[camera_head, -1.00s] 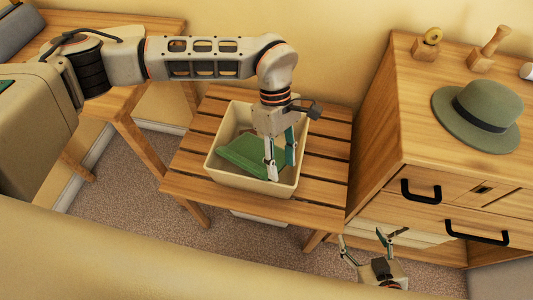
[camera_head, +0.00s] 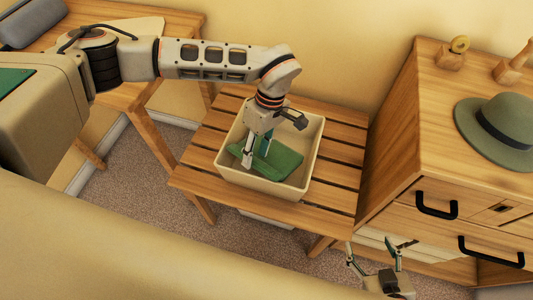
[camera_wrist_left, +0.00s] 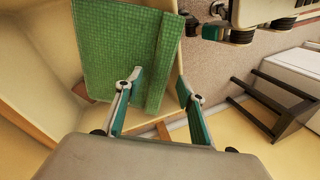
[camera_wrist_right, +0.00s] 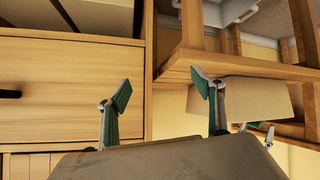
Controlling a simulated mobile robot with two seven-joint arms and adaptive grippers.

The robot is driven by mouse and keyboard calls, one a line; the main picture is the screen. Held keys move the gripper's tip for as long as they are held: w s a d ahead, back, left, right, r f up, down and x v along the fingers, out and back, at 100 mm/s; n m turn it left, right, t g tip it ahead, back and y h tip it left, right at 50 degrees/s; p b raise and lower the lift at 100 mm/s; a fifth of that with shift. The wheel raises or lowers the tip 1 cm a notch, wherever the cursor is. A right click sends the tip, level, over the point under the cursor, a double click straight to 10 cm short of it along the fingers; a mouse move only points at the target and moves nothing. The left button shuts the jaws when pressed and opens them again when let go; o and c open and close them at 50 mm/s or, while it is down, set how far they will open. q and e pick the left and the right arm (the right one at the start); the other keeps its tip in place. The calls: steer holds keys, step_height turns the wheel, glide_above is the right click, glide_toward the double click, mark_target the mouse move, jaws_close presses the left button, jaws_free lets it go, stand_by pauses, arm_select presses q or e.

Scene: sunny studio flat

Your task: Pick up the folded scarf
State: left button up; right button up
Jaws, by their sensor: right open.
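The green folded scarf (camera_head: 280,160) lies in the cream bin (camera_head: 262,186), which stands on a slatted wooden bench. My left gripper (camera_head: 256,160) points down into the bin, at the scarf's left part. In the left wrist view the scarf (camera_wrist_left: 115,45) is seen close, with a folded strip beyond the gap between the fingers. The left fingers (camera_wrist_left: 158,80) are apart; whether they touch the scarf I cannot tell. My right gripper (camera_head: 382,246) is open and empty, low in front of the drawer chest, and its open fingers also show in the right wrist view (camera_wrist_right: 163,86).
A wooden drawer chest (camera_head: 400,150) with black handles stands right of the bench (camera_head: 335,168). A green hat (camera_head: 500,130) and wooden pieces sit on it. A wooden table (camera_head: 185,20) is at the upper left. A pale sofa-like surface (camera_head: 150,250) fills the front.

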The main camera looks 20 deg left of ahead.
steer(key=shift+w+r, duration=0.1)
steer(key=shift+w, duration=0.1)
arm_select(q)
jaws_close()
arm_select(e)
steer(key=shift+s, duration=0.2)
steer(key=shift+s+a, duration=0.1)
steer(key=shift+s, duration=0.1)
arm_select(q)
step_height(320, 180, up, 18)
steer(key=p, duration=0.3)
steer(key=s+a+r+m+t+y+p, duration=0.2)
steer(key=a+r+m+p, duration=0.3)
steer(key=a+m, duration=0.5)
steer(key=r+m+t, duration=0.1)
steer(key=m, duration=0.2)
arm_select(e)
steer(key=shift+m, duration=0.3)
steer(key=r, duration=0.3)
steer(key=a+r, duration=0.1)
steer(key=shift+s+r, duration=0.35)
arm_select(q)
steer(key=shift+r, duration=0.1)
